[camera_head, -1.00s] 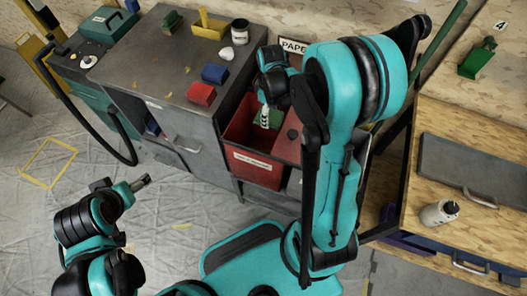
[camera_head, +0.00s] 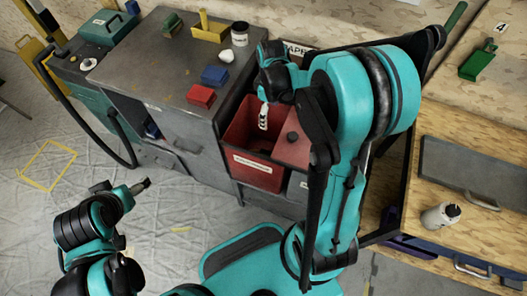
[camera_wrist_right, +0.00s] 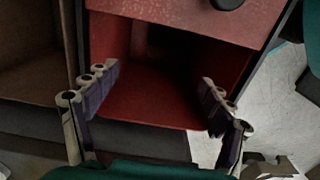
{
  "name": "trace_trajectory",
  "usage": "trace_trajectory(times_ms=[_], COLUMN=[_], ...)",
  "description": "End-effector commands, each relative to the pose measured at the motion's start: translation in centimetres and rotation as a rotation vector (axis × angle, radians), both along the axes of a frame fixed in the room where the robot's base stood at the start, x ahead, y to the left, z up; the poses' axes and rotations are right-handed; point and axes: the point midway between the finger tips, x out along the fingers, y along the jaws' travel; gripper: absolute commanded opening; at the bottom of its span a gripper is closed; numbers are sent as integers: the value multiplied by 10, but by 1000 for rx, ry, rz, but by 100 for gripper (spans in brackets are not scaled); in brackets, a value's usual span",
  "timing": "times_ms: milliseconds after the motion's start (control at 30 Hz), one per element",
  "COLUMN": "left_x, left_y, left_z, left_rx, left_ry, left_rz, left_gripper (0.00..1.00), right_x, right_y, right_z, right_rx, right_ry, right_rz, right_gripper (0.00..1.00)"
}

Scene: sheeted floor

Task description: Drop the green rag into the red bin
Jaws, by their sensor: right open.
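The red bin (camera_head: 258,170) stands open in the cabinet unit, with a white label on its front. My right gripper (camera_head: 263,118) hangs over its opening, pointing down. In the right wrist view the gripper (camera_wrist_right: 155,102) has its fingers spread wide with nothing between them, and the bin's red wall (camera_wrist_right: 150,108) shows beyond. The green rag shows in neither current view; the bin's dark interior is only partly visible. My left gripper (camera_head: 141,187) is low at the left over the floor, away from the bin, its jaw state unclear.
A red lid with a black knob (camera_head: 292,143) covers the part right of the bin opening. The grey cabinet top (camera_head: 170,75) at left holds red, blue and yellow items and a jar.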

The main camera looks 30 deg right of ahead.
Motion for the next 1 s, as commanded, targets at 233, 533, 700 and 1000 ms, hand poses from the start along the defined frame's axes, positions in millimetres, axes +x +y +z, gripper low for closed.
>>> trace_trajectory(times_ms=[233,533,700,1000], left_x=[0,0,0,0], left_y=[0,0,0,0], left_z=[0,0,0,0], left_rx=[0,0,0,0], left_ry=[0,0,0,0], left_rz=[0,0,0,0], left_gripper=[78,78,78,78], right_x=[0,0,0,0], right_y=[0,0,0,0], right_z=[56,91,92,92], right_rx=[0,0,0,0], right_ry=[0,0,0,0], right_rz=[0,0,0,0], right_gripper=[82,82,82,82])
